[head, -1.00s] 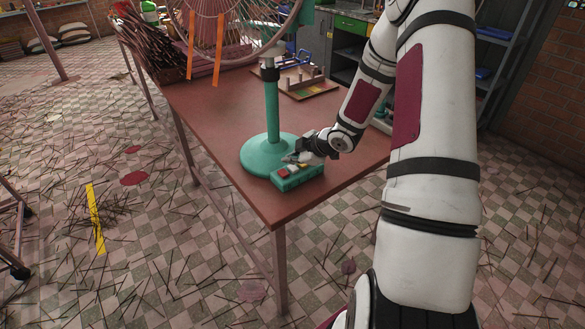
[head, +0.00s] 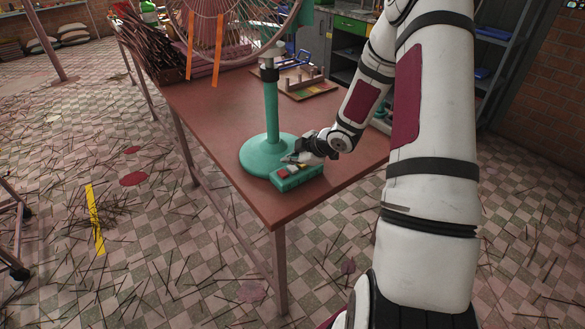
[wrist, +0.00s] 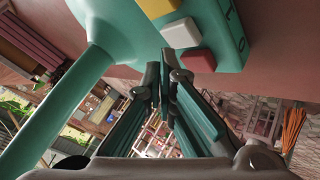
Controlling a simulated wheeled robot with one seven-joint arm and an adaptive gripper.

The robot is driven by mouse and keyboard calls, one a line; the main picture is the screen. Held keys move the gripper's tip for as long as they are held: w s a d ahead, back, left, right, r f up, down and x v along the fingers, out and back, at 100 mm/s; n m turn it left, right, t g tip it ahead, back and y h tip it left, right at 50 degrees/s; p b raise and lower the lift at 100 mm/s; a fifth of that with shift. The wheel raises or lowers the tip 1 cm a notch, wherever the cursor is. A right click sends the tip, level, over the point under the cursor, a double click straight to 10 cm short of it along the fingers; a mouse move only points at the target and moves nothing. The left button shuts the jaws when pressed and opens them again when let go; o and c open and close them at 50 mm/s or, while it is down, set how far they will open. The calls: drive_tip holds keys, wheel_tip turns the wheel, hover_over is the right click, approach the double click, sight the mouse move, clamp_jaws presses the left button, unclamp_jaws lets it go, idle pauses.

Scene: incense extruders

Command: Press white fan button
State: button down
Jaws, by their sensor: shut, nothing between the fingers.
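The teal fan (head: 271,115) stands on the table, with its control box (head: 300,180) in front of its round base. In the wrist view the teal control box (wrist: 222,25) carries a white button (wrist: 181,33) between a yellow button (wrist: 157,8) and a red button (wrist: 196,60). My gripper (wrist: 167,62) is shut and empty, its fingertips close to the white button, near the red one. I cannot tell whether they touch. In the head view my gripper (head: 292,159) is just above the control box and hides part of its top.
The brown table (head: 215,115) is clear around the fan base. A wooden rack (head: 305,84) lies behind the fan, and a bundle of dark sticks (head: 155,45) is at the table's far left. Scattered sticks cover the tiled floor.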

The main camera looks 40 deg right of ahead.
sight(291, 169)
drive_tip(key=shift+f, duration=0.45)
drive_tip(key=shift+f+b, duration=0.3)
drive_tip(key=shift+f, duration=0.15)
idle(0.8)
drive_tip(key=shift+r, duration=0.2)
drive_tip(key=shift+r+p, duration=0.7)
drive_tip(key=shift+p, duration=0.15)
wheel_tip(291, 169, up, 5)
drive_tip(key=p, duration=0.3)
drive_tip(key=shift+s+f+p, duration=0.1)
drive_tip(key=shift+f+p, duration=0.1)
drive_tip(key=shift+p, duration=0.15)
drive_tip(key=shift+r, duration=0.2)
idle(0.5)
